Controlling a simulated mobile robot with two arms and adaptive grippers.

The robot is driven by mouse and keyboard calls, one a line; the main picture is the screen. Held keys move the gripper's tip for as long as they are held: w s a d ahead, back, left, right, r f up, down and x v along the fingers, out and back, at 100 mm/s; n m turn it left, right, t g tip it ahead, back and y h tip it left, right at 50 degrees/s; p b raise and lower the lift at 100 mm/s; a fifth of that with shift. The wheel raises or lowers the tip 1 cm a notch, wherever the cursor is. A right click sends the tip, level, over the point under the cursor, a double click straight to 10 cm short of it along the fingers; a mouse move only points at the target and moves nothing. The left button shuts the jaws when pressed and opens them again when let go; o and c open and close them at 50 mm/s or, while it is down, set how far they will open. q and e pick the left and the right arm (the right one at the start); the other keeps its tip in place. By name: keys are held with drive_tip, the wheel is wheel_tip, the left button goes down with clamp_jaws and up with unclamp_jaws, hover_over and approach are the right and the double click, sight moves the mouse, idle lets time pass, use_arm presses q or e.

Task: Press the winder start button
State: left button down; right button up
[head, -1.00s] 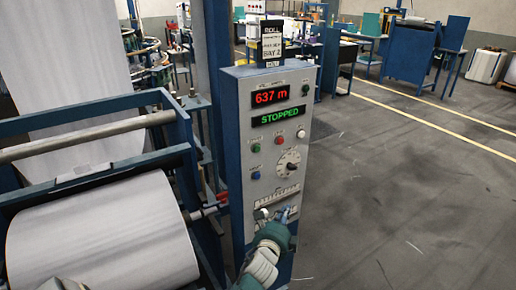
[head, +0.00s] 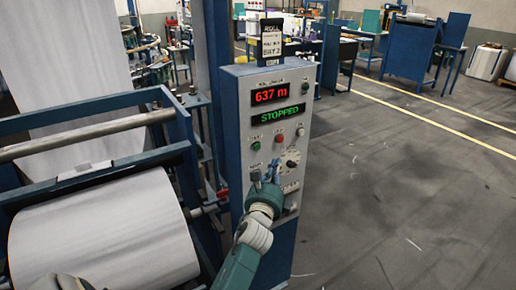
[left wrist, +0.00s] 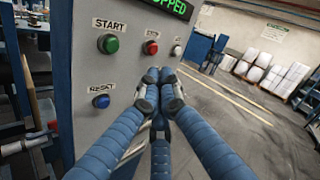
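The green start button (head: 256,146) is on the grey winder panel (head: 240,95), under the STOPPED display. In the left wrist view the green button (left wrist: 108,44) sits below a START label, at the upper left. My left gripper (head: 265,175) is in front of the panel, below and slightly right of the green button in the head view. In the left wrist view its blue fingers (left wrist: 160,84) come together at the tips, with nothing held between them. The tips are right of and below the green button, apart from it.
A red button (left wrist: 150,48) and a white button (left wrist: 177,51) are right of the green one. A blue button (left wrist: 101,101) marked RESET is below it. A dial (head: 291,159) is lower right. A white roll (head: 100,235) in a blue frame stands left; floor at right is open.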

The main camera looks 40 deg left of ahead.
sight(257, 147)
use_arm(q)
drive_tip(key=w+a, duration=0.2)
drive_tip(key=a, duration=0.5)
drive_tip(key=shift+w, duration=0.4)
idle(0.3)
drive_tip(key=shift+a, duration=0.1)
idle(0.7)
drive_tip(key=shift+w+a, duration=0.2)
drive_tip(key=shift+a, duration=0.1)
